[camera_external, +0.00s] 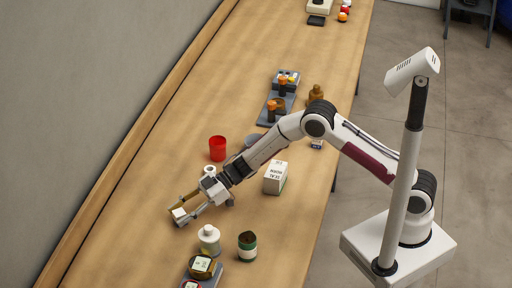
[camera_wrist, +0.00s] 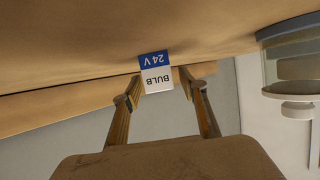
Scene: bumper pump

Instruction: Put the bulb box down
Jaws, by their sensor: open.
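The bulb box (camera_wrist: 155,73) is a small white and blue box marked BULB 24 V, with its text upside down in the wrist view. It also shows as a small white block (camera_external: 179,214) on the wooden table in the external view, near the table's left side. My gripper (camera_wrist: 160,88) is open, with its fingertips on either side of the box. Whether either fingertip touches the box, I cannot tell. In the external view my gripper (camera_external: 184,207) is low over the table, beside the box.
A white bottle (camera_external: 209,240) and a green and white can (camera_external: 247,246) stand close to my gripper. A red cup (camera_external: 217,148) and a white carton (camera_external: 275,178) stand farther back. The wall-side strip of table left of the gripper is clear.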

